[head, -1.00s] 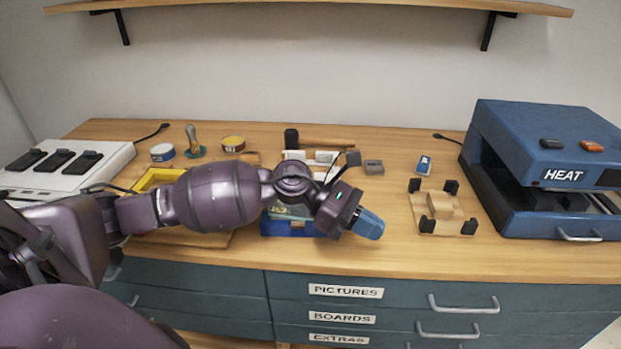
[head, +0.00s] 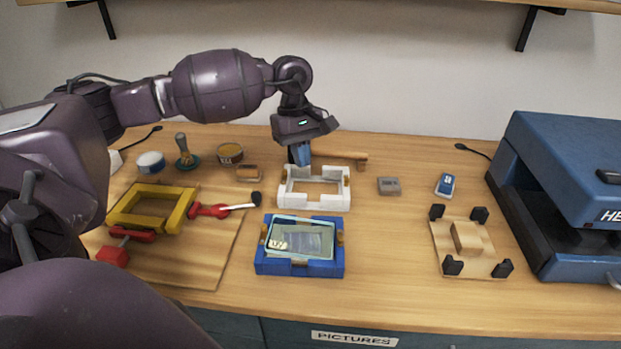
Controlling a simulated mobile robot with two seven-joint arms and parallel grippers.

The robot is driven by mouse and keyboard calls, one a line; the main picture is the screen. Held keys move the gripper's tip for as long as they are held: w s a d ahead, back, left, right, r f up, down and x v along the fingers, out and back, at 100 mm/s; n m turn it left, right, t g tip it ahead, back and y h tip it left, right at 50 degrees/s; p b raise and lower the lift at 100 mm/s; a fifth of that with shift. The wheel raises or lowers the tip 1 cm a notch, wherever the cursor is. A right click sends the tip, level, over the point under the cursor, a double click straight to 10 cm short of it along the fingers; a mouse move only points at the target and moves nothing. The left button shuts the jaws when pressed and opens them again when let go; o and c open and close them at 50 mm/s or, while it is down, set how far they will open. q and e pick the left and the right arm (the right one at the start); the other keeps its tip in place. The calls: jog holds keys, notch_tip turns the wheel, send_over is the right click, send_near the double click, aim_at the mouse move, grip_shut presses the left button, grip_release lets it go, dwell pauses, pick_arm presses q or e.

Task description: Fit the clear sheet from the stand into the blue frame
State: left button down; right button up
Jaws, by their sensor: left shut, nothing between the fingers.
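The blue frame (head: 264,267) lies on the bench in the middle. A clear, pale-edged sheet (head: 312,224) lies at the blue frame's opening, over a picture. The sheet looks slightly askew, and I cannot tell whether it lies flat inside the rim. The stand (head: 445,241), a wooden base with black corner posts and a wooden block, is to the right and holds no sheet. My left gripper (head: 303,156) points down behind the white frame, shut and empty, away from the blue frame. My right gripper is not in view.
A white frame (head: 315,201) stands behind the blue one. A yellow frame (head: 121,220) and red-handled tools lie on a board (head: 195,273) at left. The blue heat press (head: 560,195) blocks the far right. Bench between blue frame and stand is clear.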

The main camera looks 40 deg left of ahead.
aim_at(321, 222)
pick_arm(q)
jog(key=x, duration=1)
jog(key=shift+s+d, duration=0.1)
jog(key=shift+s+d+r, duration=0.15)
jog(key=shift+s+d, duration=0.05)
jog(key=shift+d, duration=0.35)
jog(key=shift+s+d+r, duration=0.2)
jog(key=shift+s+d, duration=0.05)
jog(key=shift+d, duration=0.35)
jog(key=shift+s+d+p, duration=0.3)
jog(key=shift+d, duration=0.2)
jog(key=shift+d+f, duration=0.1)
jog(key=shift+s+d, duration=0.4)
jog(key=shift+d, duration=0.45)
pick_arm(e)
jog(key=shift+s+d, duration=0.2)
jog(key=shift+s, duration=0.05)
